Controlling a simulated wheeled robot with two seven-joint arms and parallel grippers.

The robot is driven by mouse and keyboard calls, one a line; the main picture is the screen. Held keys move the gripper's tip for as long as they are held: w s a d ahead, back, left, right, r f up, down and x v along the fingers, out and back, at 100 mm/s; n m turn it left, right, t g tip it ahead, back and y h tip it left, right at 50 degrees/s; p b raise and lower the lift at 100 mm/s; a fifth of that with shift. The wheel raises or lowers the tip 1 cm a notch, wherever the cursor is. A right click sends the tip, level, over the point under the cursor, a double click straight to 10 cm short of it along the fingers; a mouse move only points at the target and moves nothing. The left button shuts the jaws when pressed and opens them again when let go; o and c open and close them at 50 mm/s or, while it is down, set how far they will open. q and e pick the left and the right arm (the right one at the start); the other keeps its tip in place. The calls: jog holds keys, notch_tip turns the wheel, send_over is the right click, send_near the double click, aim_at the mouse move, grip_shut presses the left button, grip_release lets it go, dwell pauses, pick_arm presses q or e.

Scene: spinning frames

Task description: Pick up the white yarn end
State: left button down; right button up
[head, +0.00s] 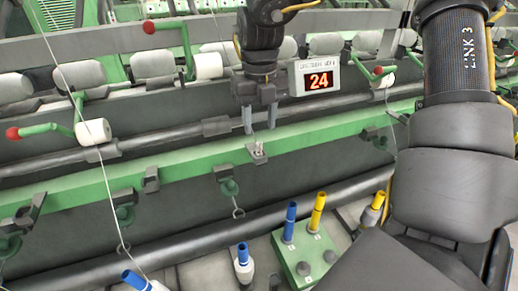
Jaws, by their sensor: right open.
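My right gripper (259,122) points straight down in the middle of the head view. Its two grey fingers are apart, with nothing visible between them. Just below the fingertips, a small grey bracket (257,156) sits on the green rail. A small pale bit shows on it, but I cannot tell whether this is the white yarn end. A thin white yarn (110,195) runs at the left from the top, past a white roll (93,131), down towards a blue-topped bobbin (136,280). My left gripper is out of view.
The green rail (190,156) crosses the view with brackets and hanging rings. A block (302,262) with a blue and a yellow tube stands at the lower middle. A display (318,79) reads 24. Red-knobbed levers (40,130) stick out. My right arm covers the right side.

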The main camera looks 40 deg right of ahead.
aim_at(260, 144)
jog(key=shift+a+f+p, duration=0.15)
jog(key=shift+p, duration=0.15)
notch_tip(260, 144, down, 4)
jog(key=shift+f+p, duration=0.1)
jog(key=shift+p, duration=1.1)
jog(key=shift+d+f, duration=0.2)
jog(key=shift+f, duration=0.05)
jog(key=shift+s+a, duration=0.1)
jog(key=shift+a, duration=0.1)
jog(key=shift+c, duration=0.4)
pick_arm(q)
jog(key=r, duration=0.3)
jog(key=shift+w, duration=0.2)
pick_arm(e)
jog(key=shift+d, duration=0.1)
jog(key=c, duration=0.7)
